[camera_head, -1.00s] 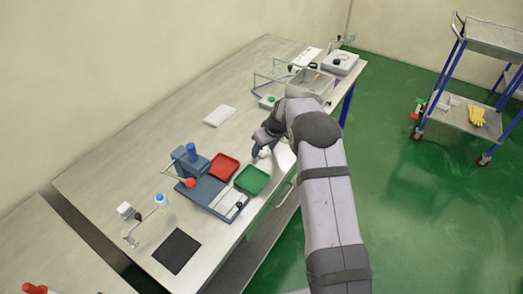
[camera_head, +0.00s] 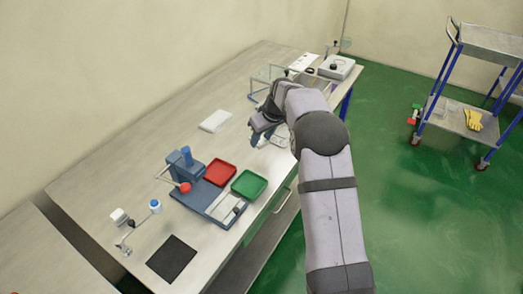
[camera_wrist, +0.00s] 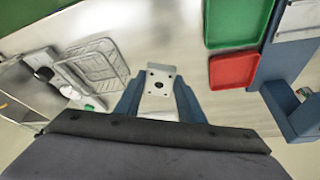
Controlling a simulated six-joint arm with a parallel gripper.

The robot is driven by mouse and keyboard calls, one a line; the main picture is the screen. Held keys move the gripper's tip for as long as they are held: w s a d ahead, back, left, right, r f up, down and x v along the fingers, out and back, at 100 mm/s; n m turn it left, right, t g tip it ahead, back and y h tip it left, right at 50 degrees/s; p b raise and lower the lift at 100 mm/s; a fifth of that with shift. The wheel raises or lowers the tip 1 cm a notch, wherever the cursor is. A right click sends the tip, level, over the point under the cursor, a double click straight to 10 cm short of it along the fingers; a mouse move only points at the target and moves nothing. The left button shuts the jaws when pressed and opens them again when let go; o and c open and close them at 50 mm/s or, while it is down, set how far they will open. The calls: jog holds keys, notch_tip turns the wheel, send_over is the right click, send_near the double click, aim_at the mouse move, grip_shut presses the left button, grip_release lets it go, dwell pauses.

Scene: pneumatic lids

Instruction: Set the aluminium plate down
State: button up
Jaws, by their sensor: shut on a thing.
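The aluminium plate (camera_wrist: 157,84) is a small light metal piece with a dark round hole and small holes near its corners. In the wrist view it sits between the two blue fingers of my gripper (camera_wrist: 158,100), which is shut on it. In the head view my gripper (camera_head: 262,136) is over the bench, on the far side of the green tray and right of the white slab. My arm and fingers largely hide the plate there. I cannot tell how high it is above the bench.
The red tray (camera_head: 220,172) and green tray (camera_head: 249,184) stand beside a blue-grey lever fixture (camera_head: 190,169). A white slab (camera_head: 215,121) and a black mat (camera_head: 172,258) lie on the bench (camera_head: 120,160). A clear-walled box and a grey device (camera_head: 337,67) stand at the far end.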

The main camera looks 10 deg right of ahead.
jog(key=shift+r, duration=1.5)
jog(key=shift+s+a+f+b, duration=0.1)
jog(key=shift+s+a+b, duration=0.1)
jog(key=shift+a+b, duration=0.2)
jog(key=s+a+f+m+b, duration=0.1)
jog(key=s+a, duration=0.5)
jog(key=s, duration=0.1)
jog(key=s+a+f+m+h+b, duration=0.1)
jog(key=s+a+m+b, duration=0.1)
jog(key=s+a, duration=0.5)
jog(key=s+a+f+m+b, duration=0.1)
jog(key=s+a+f+b, duration=0.1)
jog(key=s+a, duration=0.4)
jog(key=shift+s+a+m+h, duration=0.15)
jog(key=shift+s+m+h, duration=0.2)
jog(key=shift+s, duration=0.55)
jog(key=s+a+r+m+h+b, duration=0.1)
jog(key=s+a+m+h+b, duration=0.2)
jog(key=a+b, duration=0.4)
notch_tip(320, 180, up, 4)
jog(key=m+g+b, duration=0.1)
jog(key=m+b, duration=0.3)
jog(key=m, duration=0.2)
send_over(170, 258)
jog(key=s+a, duration=0.1)
jog(key=shift+s+f, duration=0.1)
jog(key=shift+f, duration=5.05)
jog(key=shift+f+b, duration=0.1)
jog(key=shift+b, duration=0.2)
